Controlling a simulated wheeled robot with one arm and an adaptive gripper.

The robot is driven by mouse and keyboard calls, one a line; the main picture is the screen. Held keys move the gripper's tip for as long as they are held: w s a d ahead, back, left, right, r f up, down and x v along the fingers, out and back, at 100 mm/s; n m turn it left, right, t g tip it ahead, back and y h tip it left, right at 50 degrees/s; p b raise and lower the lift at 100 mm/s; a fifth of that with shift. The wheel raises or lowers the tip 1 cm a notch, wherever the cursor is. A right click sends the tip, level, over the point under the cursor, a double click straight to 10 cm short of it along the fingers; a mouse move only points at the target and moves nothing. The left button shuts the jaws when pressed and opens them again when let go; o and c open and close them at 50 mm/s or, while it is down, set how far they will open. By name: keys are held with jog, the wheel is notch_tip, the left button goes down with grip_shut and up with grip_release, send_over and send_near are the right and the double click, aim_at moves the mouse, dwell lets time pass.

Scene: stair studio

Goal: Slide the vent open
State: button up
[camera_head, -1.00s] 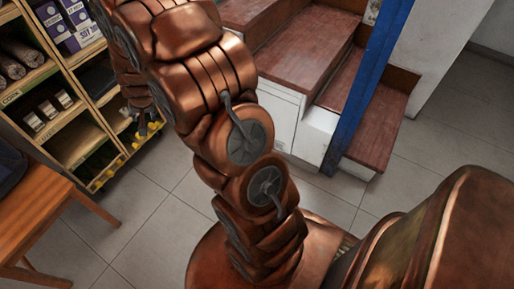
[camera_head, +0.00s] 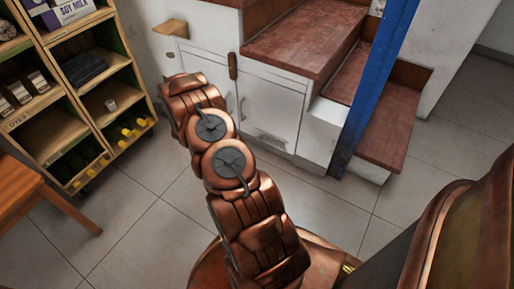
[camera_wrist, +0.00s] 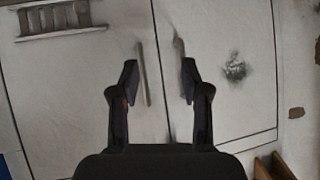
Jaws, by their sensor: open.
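The vent is a small slatted plate low on the right white cabinet door in the head view (camera_head: 270,139). My gripper (camera_wrist: 160,80) is open and empty, pointing at the cabinet front. Its fingers appear over the two door handles, right of and below the vent in the picture. I cannot tell whether they touch anything. In the head view my arm hides the gripper.
The white cabinet (camera_head: 267,102) stands under reddish-brown stairs (camera_head: 305,40). A blue post (camera_head: 370,85) rises to its right. A wooden shelf (camera_head: 95,95) stands left, and an orange-brown table (camera_head: 45,195) is at the left edge. Tiled floor (camera_head: 145,215) is free before the cabinet.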

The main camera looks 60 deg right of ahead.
aim_at(258, 139)
jog(key=s+d+f+m+g+h+b, duration=0.2)
jog(key=s+d+f+g+h+b, duration=0.3)
jog(key=s+f, duration=0.55)
jog(key=d+f, duration=0.1)
jog(key=d, duration=0.1)
jog(key=d+f+t+y+b, duration=0.1)
jog(key=d, duration=0.1)
jog(key=d+f+t+y+b, duration=0.1)
jog(key=d, duration=0.2)
jog(key=shift+w, duration=0.2)
jog(key=shift+w+d+f, duration=0.1)
jog(key=shift+d+f, duration=0.05)
jog(key=shift+d, duration=0.45)
jog(key=shift+c, duration=0.3)
grip_shut()
